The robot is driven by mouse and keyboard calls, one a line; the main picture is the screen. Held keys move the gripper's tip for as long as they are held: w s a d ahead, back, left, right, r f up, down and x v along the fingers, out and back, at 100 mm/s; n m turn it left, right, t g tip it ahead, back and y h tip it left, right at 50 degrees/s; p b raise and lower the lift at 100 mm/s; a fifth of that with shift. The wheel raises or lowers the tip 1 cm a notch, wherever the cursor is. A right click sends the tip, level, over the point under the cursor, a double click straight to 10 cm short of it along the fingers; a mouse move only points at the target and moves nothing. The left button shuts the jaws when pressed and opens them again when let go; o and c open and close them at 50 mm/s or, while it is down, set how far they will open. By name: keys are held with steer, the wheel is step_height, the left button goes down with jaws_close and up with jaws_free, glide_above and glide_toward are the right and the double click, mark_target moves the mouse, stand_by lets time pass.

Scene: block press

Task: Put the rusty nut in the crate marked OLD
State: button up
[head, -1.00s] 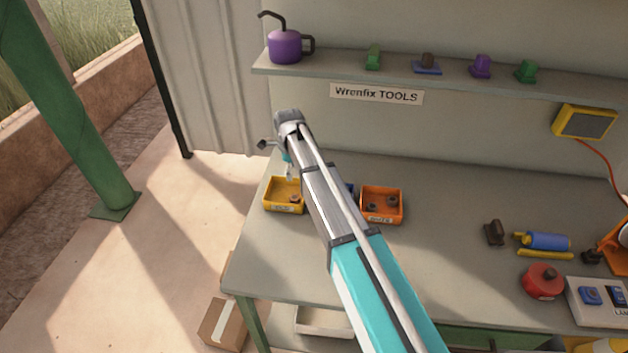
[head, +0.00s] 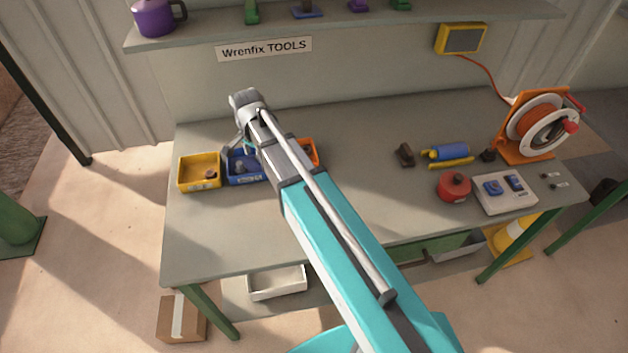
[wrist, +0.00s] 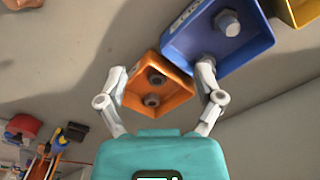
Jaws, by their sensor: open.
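My gripper (wrist: 162,72) is open and empty in the wrist view, its fingers on either side of the orange crate (wrist: 177,104). Two dark nuts lie in that crate, a brownish one (wrist: 157,77) and a greyer one (wrist: 152,100); I cannot tell for sure which is rusty. The blue crate (wrist: 262,38) beside it holds a grey bolt (wrist: 228,22). In the head view the yellow crate (head: 187,183) is at the left with a brownish piece (head: 210,174) in it. My arm partly hides the orange crate (head: 313,152). The crate labels are too small to read.
The bench (head: 215,232) is clear in front of the crates. To the right stand a brown piece (head: 403,155), a blue cylinder (head: 450,152), a red tin (head: 453,187), a switch panel (head: 508,203) and a cable reel (head: 535,127). A shelf (head: 340,32) runs above the back.

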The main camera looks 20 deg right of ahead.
steer(key=s+d+n, duration=1)
steer(key=s+d, duration=0.3)
steer(key=s, duration=0.1)
steer(key=shift+d, duration=0.3)
